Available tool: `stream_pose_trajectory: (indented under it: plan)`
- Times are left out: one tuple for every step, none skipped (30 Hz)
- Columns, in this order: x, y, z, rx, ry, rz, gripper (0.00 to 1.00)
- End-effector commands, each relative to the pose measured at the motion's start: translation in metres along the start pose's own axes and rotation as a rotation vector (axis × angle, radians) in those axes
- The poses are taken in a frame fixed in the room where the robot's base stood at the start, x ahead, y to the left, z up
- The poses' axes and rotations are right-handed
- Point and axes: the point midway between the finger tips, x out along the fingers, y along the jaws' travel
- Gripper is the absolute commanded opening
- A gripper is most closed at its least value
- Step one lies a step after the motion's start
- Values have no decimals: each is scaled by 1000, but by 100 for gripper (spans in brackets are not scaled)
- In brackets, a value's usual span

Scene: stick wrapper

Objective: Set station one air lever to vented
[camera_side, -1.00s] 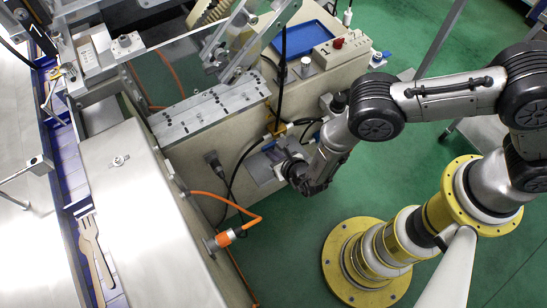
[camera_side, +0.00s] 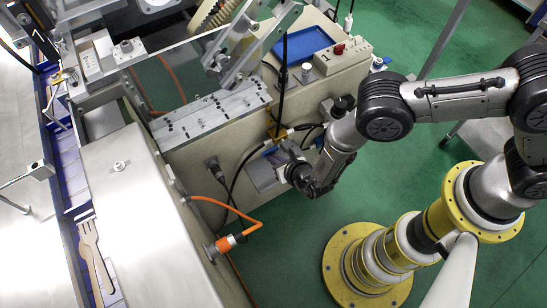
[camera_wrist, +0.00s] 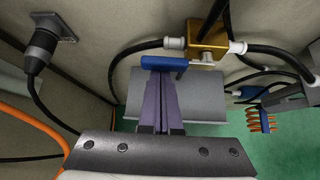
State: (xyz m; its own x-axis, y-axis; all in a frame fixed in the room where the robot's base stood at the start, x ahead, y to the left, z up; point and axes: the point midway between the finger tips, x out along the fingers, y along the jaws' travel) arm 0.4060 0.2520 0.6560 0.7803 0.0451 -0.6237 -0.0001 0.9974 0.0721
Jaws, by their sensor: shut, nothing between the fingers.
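The air valve is a brass block (camera_wrist: 207,42) with white hose fittings, on the beige machine wall. Its blue lever handle (camera_wrist: 164,63) lies roughly crosswise in the wrist view, left of and below the block. My gripper (camera_wrist: 160,76) is shut and empty, its purple-grey fingers pointing at the handle. The fingertips overlap the handle's lower edge in the picture; I cannot tell whether they touch it. In the side view my gripper (camera_side: 287,160) is close to the machine wall, just below the brass block (camera_side: 279,131). The lever is hard to make out there.
A grey box or cylinder (camera_wrist: 120,90) sits behind my fingers. Black hoses (camera_wrist: 275,62) run close by. A plug with a cable (camera_wrist: 41,48) is on the wall at left, and an orange coiled hose (camera_wrist: 261,118) hangs at right. Green floor is free below.

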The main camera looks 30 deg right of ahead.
Motion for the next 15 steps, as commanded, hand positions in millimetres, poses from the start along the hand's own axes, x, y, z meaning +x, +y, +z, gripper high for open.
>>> stream_pose_trajectory:
  plan:
    - [0, 0, 1, 8, -2, 5, 0]
    - [0, 0, 2, 13, -2, 10, 0]
    - [-1, 0, 2, 21, -2, 17, 0]
    - [-1, 0, 3, 29, -2, 22, 0]
    - [-2, 0, 3, 37, -3, 30, 0]
    - [-2, 0, 4, 51, -3, 39, 0]
    - [-2, 1, 5, 53, -2, 42, 0]
    - [-3, 1, 5, 52, -3, 41, 0]
    - [-4, 1, 6, 52, -3, 41, 0]
    - [-5, 1, 8, 52, -3, 40, 0]
    - [-5, 1, 9, 52, -3, 41, 0]
    - [-6, 1, 10, 52, -4, 41, 0]
    - [-7, 1, 11, 51, -4, 40, 0]
    - [-8, 1, 12, 51, -4, 40, 0]
    - [-10, 1, 14, 51, -4, 40, 0]
